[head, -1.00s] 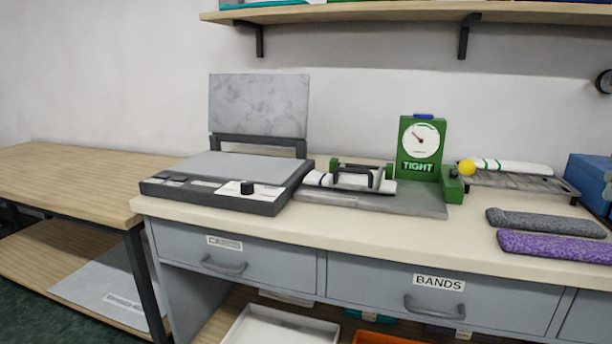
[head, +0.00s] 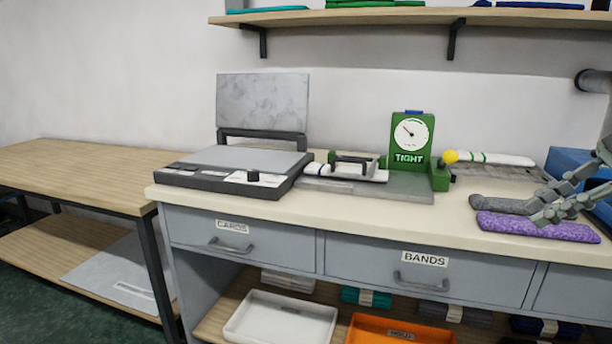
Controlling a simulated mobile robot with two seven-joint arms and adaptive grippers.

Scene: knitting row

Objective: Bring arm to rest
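My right gripper (head: 541,211) comes in from the right edge in the head view. Its two grey fingers show apart, with nothing seen between them. In the picture it overlaps a dark grey knitted roll (head: 497,204) and a purple speckled roll (head: 525,227) on the bench; whether it touches them I cannot tell. My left gripper is not in view.
The cream worktop (head: 370,220) holds a card machine (head: 236,180), a green TIGHT gauge (head: 410,142), a white roll with a yellow end (head: 500,159) and a blue box (head: 566,163). A shelf (head: 400,16) hangs above. A wooden table (head: 70,175) stands left.

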